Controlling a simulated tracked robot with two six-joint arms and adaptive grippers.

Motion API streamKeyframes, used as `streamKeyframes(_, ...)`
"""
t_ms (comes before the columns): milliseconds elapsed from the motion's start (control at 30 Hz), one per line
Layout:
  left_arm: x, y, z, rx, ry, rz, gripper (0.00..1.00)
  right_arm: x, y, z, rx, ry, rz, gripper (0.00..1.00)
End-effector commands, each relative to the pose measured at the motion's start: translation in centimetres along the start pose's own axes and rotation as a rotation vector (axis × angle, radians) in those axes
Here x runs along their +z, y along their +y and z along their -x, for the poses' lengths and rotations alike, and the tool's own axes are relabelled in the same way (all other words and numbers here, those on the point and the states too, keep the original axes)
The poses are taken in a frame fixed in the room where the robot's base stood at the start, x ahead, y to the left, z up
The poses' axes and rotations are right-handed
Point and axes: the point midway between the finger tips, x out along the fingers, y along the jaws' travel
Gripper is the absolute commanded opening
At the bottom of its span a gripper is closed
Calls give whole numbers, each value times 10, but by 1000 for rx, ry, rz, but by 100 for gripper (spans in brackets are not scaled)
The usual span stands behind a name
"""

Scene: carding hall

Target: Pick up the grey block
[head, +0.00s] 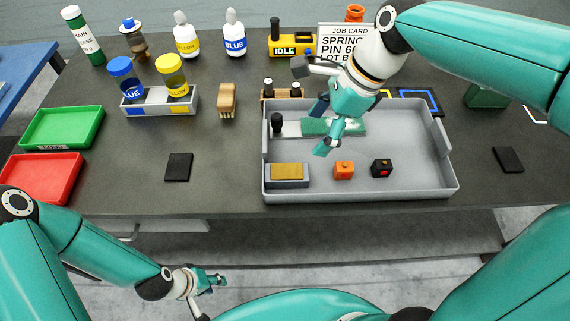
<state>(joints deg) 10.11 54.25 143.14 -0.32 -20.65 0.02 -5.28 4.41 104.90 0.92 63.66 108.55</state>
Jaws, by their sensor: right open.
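A grey block (287,183) with a tan top face lies in the front left corner of the large grey tray (400,190). My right gripper (322,140) is open above the tray, pointing down, behind and to the right of the block and apart from it. It partly hides a green and white item (348,127) at the back of the tray. My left gripper (218,280) is low in front of the table, far from the block; its jaw opening is too small to tell.
An orange cube (344,170) and a black cube with a red dot (381,168) sit right of the block. A black-capped item (277,123) stands behind it. The tray has raised walls. Bottles, a brush (227,100) and green and red trays (40,178) stand left.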

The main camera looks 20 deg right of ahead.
Motion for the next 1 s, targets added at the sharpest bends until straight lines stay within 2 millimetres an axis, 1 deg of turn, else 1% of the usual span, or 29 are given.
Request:
streamKeyframes(167,1,-1,-2,0,-1,0,37,-5,2,-30,2,2,-10,81)
streamKeyframes(400,0,-2,-5,0,-1,0,37,-7,2,-80,-1,3,-15,81)
streamKeyframes(500,0,-2,-5,0,-1,0,37,-7,1,-95,-2,2,-16,81)
streamKeyframes(600,0,-2,-5,0,-1,0,37,-7,1,-104,-5,1,-16,81)
streamKeyframes(767,0,-2,-5,0,-1,0,37,-7,1,-112,-4,2,-17,81)
streamKeyframes(867,0,-1,-3,0,-1,0,37,-6,1,-122,-3,2,-17,81)
streamKeyframes(1000,0,-1,-2,0,-1,0,37,-5,1,-144,-2,2,-17,81)
